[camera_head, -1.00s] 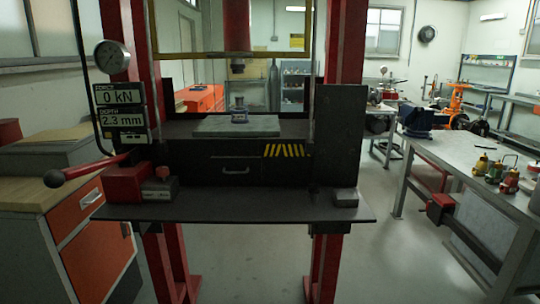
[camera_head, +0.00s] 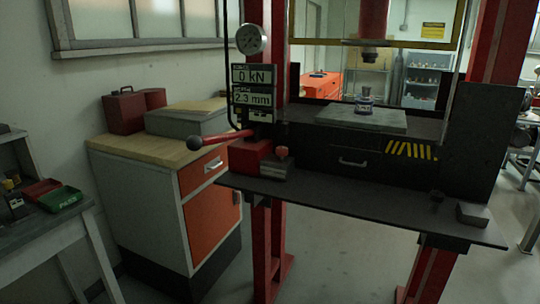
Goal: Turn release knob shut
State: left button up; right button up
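A red hydraulic pump block (camera_head: 248,155) sits at the left end of the press's dark front shelf. A small knob with a reddish top (camera_head: 281,153) stands on the grey block beside it and looks like the release knob; how far it is turned cannot be told. A red lever with a dark ball end (camera_head: 195,143) sticks out to the left from the pump. The display (camera_head: 253,88) above reads 0 kN and 2.3 mm. Neither of my grippers is in view.
The press's front shelf (camera_head: 350,200) juts out at waist height between red posts. A wooden-topped cabinet with orange fronts (camera_head: 140,150) stands close on the left. A bench with a green bin (camera_head: 62,202) is at far left. Floor shows below the shelf.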

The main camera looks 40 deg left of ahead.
aim_at(282, 151)
jog(key=u, duration=2.85)
jog(key=i, duration=1.5)
jog(key=z, duration=1.45)
